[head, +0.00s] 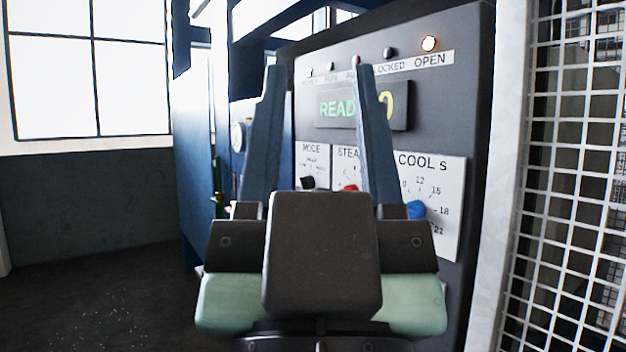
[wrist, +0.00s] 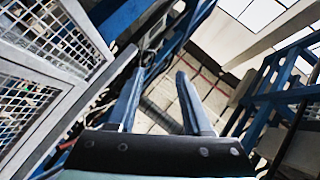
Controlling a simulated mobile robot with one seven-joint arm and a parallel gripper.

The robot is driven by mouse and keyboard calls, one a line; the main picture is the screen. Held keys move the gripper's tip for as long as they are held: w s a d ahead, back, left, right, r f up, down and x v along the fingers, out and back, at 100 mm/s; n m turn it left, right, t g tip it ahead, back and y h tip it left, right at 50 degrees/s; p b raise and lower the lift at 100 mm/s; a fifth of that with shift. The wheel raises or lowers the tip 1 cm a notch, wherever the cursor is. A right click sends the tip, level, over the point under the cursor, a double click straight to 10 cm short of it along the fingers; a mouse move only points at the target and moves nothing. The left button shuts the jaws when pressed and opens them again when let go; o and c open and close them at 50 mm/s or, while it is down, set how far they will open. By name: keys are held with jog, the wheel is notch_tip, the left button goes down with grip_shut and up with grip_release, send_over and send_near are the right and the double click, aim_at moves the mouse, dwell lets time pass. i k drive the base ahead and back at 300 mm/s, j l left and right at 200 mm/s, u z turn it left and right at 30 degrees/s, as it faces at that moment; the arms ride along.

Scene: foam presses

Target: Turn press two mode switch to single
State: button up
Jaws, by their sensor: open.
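The press control panel (head: 450,110) faces me in the head view. Its black mode switch (head: 308,183) sits under the MODE label at the panel's left, partly hidden behind my gripper, so its setting cannot be read. My gripper (head: 316,75) is open and empty, its two blue-grey fingers pointing up in front of the panel. The display (head: 338,108) reads READ and a 0, partly covered by a finger. In the wrist view my gripper (wrist: 158,88) is open with nothing between the fingers.
A red knob (head: 350,188) and a blue knob (head: 416,209) sit right of the mode switch. A white mesh guard (head: 570,180) stands at the right. Dark floor (head: 100,290) is free at the left.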

aim_at(308, 183)
jog(key=i+j+z, duration=0.1)
jog(key=i+j, duration=0.2)
jog(key=i+j+z, duration=0.1)
jog(key=i+j, duration=0.2)
jog(key=i+j+z, duration=0.1)
jog(key=i+j, duration=0.2)
jog(key=i+j+z, duration=0.1)
jog(key=i+j, duration=0.15)
jog(key=j, duration=0.25)
jog(key=i+j+z, duration=0.1)
jog(key=i+j, duration=0.15)
jog(key=j, duration=0.15)
jog(key=i+j+z, duration=0.1)
jog(key=i+j, duration=0.15)
jog(key=j, duration=0.15)
jog(key=i+j+z, duration=0.1)
jog(key=i+j, duration=0.15)
jog(key=j, duration=0.2)
